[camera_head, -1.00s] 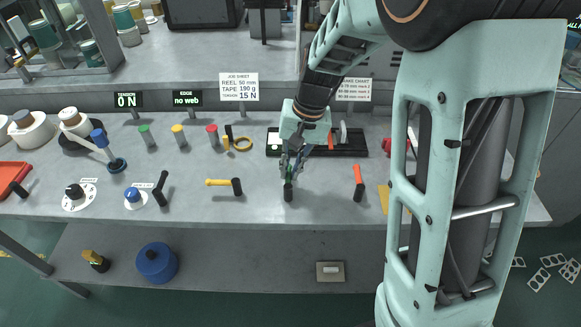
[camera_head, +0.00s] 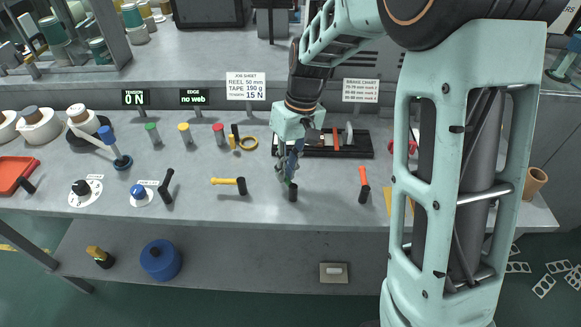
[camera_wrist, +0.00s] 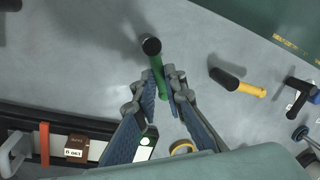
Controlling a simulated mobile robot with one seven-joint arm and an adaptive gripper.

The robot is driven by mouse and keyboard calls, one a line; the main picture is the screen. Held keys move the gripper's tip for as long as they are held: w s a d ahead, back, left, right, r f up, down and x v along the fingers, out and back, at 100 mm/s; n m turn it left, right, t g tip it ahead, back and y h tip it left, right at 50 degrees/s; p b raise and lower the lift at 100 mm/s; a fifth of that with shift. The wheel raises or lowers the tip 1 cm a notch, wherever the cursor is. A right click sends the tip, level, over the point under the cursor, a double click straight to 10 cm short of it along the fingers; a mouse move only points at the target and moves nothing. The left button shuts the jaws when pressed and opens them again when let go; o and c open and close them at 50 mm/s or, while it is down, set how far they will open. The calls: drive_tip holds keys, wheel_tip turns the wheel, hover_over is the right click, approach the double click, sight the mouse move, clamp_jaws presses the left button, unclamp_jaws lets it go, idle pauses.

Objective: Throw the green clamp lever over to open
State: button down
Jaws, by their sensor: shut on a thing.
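The green clamp lever has a green shaft (camera_wrist: 158,70) and a round black end (camera_wrist: 151,46). In the head view its black end (camera_head: 292,193) stands at the bench front, with most of the green hidden behind my fingers. My gripper (camera_head: 290,172) reaches down to it from behind. In the wrist view my gripper (camera_wrist: 161,84) has one blue-padded finger on each side of the green shaft, shut on it below the black end. The lever's exact tilt is hard to tell.
A yellow lever (camera_head: 229,182) lies to the left and an orange lever (camera_head: 363,184) to the right, both with black parts. A black fixture (camera_head: 350,148) stands behind my gripper. The bench front between the levers is clear.

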drive_tip(key=n, duration=0.2)
drive_tip(key=a+n, duration=0.1)
drive_tip(key=s+n+p, duration=0.1)
drive_tip(key=n, duration=0.1)
drive_tip(key=shift+a+r+n+g+h, duration=0.15)
drive_tip(key=shift+a+n+g+h, duration=0.15)
drive_tip(key=shift+g+h, duration=0.1)
drive_tip(key=n, duration=0.1)
drive_tip(key=s+n+p, duration=0.1)
drive_tip(key=n, duration=0.3)
drive_tip(key=shift+s+a+h+p, duration=0.35)
drive_tip(key=shift+s+h+p, duration=0.05)
drive_tip(key=shift+n, duration=0.4)
drive_tip(key=c, duration=2)
unclamp_jaws()
drive_tip(key=shift+s, duration=0.1)
drive_tip(key=r, duration=0.4)
drive_tip(key=w+r, duration=0.1)
drive_tip(key=r, duration=0.2)
drive_tip(key=w+r, duration=0.1)
drive_tip(key=r, duration=0.3)
drive_tip(key=shift+w+r, duration=0.2)
drive_tip(key=shift+r, duration=0.1)
